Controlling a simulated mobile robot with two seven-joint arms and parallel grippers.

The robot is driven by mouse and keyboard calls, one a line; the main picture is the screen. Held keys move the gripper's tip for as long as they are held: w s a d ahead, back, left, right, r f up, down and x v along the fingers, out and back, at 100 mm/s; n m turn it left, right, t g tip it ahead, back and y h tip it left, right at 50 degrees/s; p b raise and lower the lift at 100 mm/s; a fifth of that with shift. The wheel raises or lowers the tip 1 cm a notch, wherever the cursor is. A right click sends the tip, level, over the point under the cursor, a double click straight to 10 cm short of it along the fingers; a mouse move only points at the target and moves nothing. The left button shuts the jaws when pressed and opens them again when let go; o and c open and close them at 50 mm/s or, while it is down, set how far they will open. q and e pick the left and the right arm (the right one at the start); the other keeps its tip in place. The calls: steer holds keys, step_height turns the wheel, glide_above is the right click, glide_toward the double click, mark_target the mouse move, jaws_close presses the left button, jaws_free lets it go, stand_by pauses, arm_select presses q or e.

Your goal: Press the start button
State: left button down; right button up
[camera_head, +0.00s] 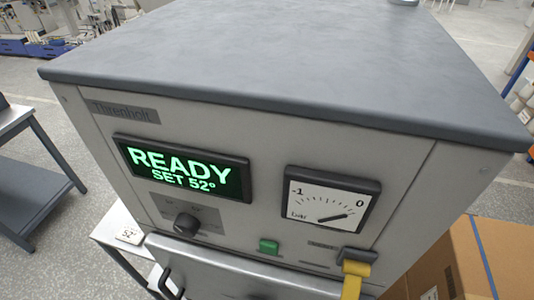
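A green button (268,246) sits low on the front panel of a grey machine (270,180), between a black knob and a yellow-handled part. I take it to be the start button, but no readable label shows beside it. A display (182,167) on the panel reads "READY SET 52°" in green letters. Neither of my grippers is in view, and nothing touches the button.
A black knob (187,223) is left of the button, and a gauge (331,201) is above right. A yellow handle (354,279) hangs at right. A cardboard box (470,262) stands right of the machine, a grey table (30,170) at left.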

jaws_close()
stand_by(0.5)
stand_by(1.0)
